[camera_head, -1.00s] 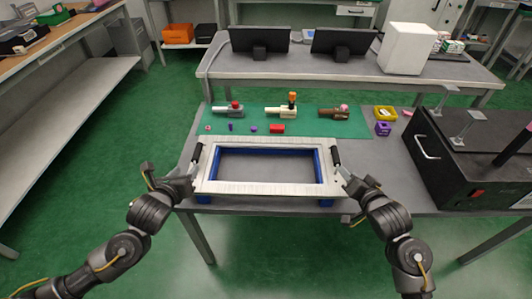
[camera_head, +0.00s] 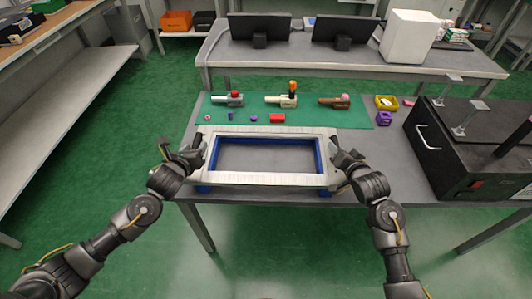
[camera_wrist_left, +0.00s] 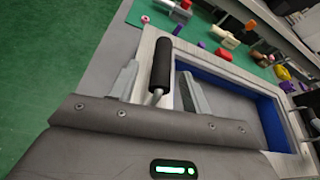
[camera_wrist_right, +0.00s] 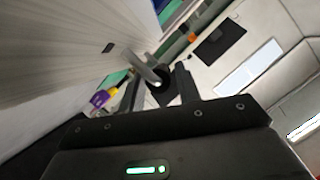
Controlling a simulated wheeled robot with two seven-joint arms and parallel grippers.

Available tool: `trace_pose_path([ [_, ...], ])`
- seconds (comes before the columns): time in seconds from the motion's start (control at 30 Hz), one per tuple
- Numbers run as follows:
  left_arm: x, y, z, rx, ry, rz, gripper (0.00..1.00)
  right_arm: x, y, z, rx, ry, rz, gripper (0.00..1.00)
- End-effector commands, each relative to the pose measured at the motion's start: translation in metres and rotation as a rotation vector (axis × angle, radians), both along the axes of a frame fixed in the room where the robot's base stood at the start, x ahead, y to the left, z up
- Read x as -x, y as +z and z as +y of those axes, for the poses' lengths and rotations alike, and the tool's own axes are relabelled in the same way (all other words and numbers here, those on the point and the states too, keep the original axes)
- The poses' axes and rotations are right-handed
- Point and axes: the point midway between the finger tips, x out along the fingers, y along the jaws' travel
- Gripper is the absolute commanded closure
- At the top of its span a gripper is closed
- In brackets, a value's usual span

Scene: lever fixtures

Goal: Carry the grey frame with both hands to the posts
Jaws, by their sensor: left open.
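The grey frame (camera_head: 268,179), a pale rectangle with an open middle, rests on blue supports (camera_head: 321,155) on the table. It has a black handle at each short end. My left gripper (camera_head: 196,147) is at the left end; in the left wrist view its open fingers (camera_wrist_left: 158,85) stand on either side of the black handle (camera_wrist_left: 161,62), not closed on it. My right gripper (camera_head: 341,156) is at the right end; in the right wrist view its fingers (camera_wrist_right: 157,88) are apart with the dark handle (camera_wrist_right: 161,96) between them. Upright metal posts with flat tops (camera_head: 469,116) stand on a black box.
The black box (camera_head: 450,165) fills the table's right side. A green mat (camera_head: 350,119) behind the frame holds several small parts and toggle fixtures. A rear bench (camera_head: 350,68) carries two monitors and a white box.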

Motion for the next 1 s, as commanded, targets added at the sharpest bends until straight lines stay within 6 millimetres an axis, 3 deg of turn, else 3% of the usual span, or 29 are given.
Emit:
trace_pose_path([
  [0.23, -0.024, -0.01, -0.003, -0.001, -0.001, 0.0, 0.52, -0.024, -0.008, 0.005, -0.001, 0.0, 0.001, 0.67],
  [0.63, -0.028, -0.012, -0.003, 0.0, -0.001, 0.0, 0.52, -0.029, -0.01, 0.006, 0.0, 0.0, 0.0, 0.67],
  [0.9, -0.028, -0.012, -0.003, 0.0, -0.001, 0.0, 0.86, -0.028, -0.01, 0.006, 0.0, 0.0, 0.0, 1.0],
  [1.0, -0.028, -0.012, -0.003, 0.0, -0.001, 0.0, 0.99, -0.028, -0.01, 0.006, 0.0, 0.0, 0.0, 1.0],
])
